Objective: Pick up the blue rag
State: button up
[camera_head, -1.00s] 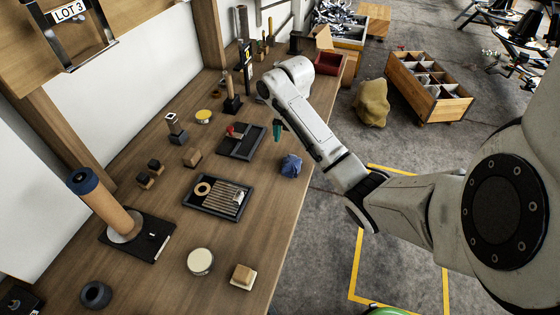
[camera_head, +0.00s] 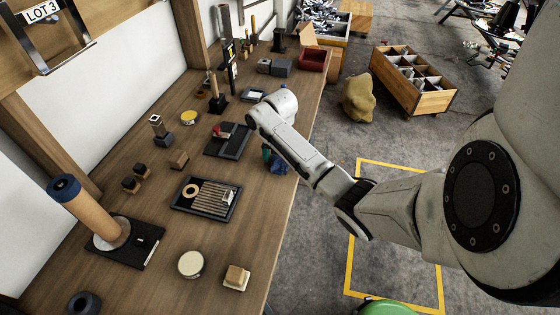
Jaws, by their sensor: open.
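The blue rag (camera_head: 279,166) is a small crumpled bundle near the right edge of the wooden workbench (camera_head: 235,265). My gripper (camera_head: 267,155) hangs below the end of my arm, with dark teal fingers right at the rag's left side. The fingers overlap the rag in this view. I cannot tell whether they touch it or stand just in front of it. The gripper is open. My arm hides part of the bench behind the gripper.
A black tray with a red-handled tool (camera_head: 228,141) lies left of the gripper. A tray of thin rods (camera_head: 205,198) lies nearer. A round tin (camera_head: 191,264) and a wooden block (camera_head: 236,277) are at the front. Right of the bench is floor with yellow lines (camera_head: 350,255).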

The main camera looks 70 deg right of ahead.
aim_at(280, 158)
jog(key=shift+f, duration=0.15)
jog(key=c, duration=1.1)
jog(key=shift+o, duration=0.2)
notch_tip(280, 158, up, 10)
jog(key=shift+p, duration=0.4)
jog(key=o, duration=0.6)
jog(key=shift+c, duration=0.2)
jog(key=c, duration=0.4)
